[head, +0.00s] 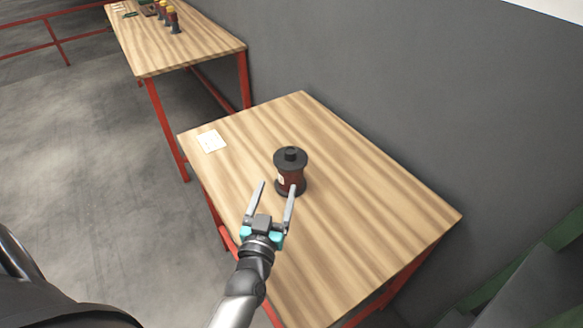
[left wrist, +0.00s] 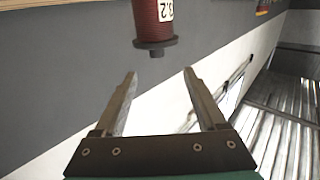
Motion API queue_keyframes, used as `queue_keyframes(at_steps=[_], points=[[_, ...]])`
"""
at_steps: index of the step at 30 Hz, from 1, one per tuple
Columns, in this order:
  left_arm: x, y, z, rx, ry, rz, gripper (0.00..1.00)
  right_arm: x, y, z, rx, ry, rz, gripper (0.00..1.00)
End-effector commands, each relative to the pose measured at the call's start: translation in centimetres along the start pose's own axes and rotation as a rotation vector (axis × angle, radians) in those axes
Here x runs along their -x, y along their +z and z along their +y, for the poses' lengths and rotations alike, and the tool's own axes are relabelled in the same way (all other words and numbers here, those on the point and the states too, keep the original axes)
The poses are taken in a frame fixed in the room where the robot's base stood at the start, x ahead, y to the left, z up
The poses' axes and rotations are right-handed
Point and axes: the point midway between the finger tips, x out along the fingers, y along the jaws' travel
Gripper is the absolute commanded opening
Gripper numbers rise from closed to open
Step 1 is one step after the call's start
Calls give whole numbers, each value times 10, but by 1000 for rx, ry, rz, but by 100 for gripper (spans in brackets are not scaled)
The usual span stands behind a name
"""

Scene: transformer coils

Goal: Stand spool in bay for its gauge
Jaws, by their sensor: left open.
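A dark red-brown spool (head: 291,177) with black flanges and a black knob on top stands upright on the near wooden table (head: 360,215). In the left wrist view the spool (left wrist: 152,22) appears knob-down at the top edge, partly cut off, with a white label reading "3.2". My left gripper (head: 277,186) is open and empty beside the spool. In the head view its right finger overlaps the spool's lower part; I cannot tell whether they touch. In the left wrist view the spool lies beyond the two fingertips (left wrist: 160,73). My right gripper is not in view.
A white card (head: 211,141) lies at the near table's left corner. A second wooden table (head: 185,52) stands at the back left, with several yellow-topped pieces (head: 172,18) and small dark items. A grey wall runs behind both tables. The near table is otherwise clear.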

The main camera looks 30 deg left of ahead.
Motion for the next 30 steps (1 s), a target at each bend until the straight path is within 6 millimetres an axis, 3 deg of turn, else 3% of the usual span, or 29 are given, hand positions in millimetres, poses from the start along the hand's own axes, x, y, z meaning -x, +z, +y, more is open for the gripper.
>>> queue_keyframes(at_steps=[4,12,22,30], points=[[-27,0,1,1,1,3,74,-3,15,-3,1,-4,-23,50],[-68,0,1,-1,2,1,74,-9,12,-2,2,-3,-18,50],[-88,-1,2,0,2,1,74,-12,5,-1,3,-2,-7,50],[-122,-1,6,0,3,1,74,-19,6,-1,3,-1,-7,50]])
